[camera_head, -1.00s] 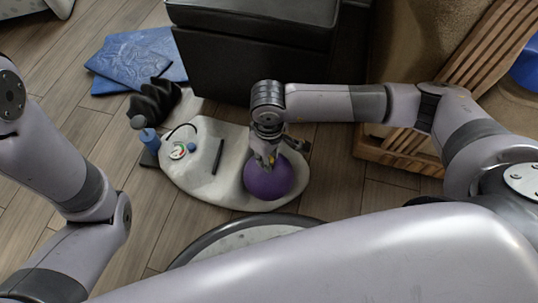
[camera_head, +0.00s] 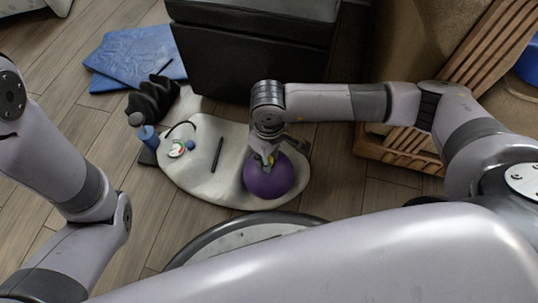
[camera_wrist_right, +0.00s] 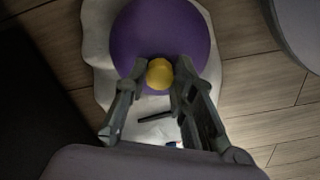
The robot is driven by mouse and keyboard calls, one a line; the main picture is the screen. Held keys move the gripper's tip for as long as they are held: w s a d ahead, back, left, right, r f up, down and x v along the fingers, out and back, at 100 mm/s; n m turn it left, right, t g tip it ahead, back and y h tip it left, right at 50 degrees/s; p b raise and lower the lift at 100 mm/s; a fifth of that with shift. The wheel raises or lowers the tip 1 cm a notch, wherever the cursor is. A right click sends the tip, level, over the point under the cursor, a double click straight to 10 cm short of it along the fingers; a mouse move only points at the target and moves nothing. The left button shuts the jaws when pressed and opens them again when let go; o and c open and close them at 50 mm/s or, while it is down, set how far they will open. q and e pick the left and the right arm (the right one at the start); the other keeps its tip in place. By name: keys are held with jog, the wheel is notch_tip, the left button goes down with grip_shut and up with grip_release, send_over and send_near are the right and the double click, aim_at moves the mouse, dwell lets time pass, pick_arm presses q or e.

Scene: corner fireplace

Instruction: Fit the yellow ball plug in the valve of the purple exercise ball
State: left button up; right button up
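The purple exercise ball (camera_head: 268,184) sits at the right end of a pale, rounded mat (camera_head: 205,184). My right gripper (camera_head: 270,160) points down at the top of the ball. In the right wrist view the yellow ball plug (camera_wrist_right: 160,74) is between the two fingertips of this gripper (camera_wrist_right: 160,70), which are shut on it. The purple ball (camera_wrist_right: 160,30) is directly behind the plug. The valve is hidden, and I cannot tell whether the plug is in it or just above it. My left arm is at the left, but its gripper is out of view.
On the mat are a dark pen-like stick (camera_head: 217,155) and a round gauge (camera_head: 177,149). A blue bottle (camera_head: 149,137) and a black ribbed object (camera_head: 154,98) stand at its left. Behind are blue folded cloth (camera_head: 137,57), a black box-shaped seat (camera_head: 250,50) and a wooden slatted piece (camera_head: 405,148).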

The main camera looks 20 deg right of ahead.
jog(key=o, duration=0.4)
jog(key=shift+o, duration=0.2)
notch_tip(320, 180, up, 12)
dwell(0.5)
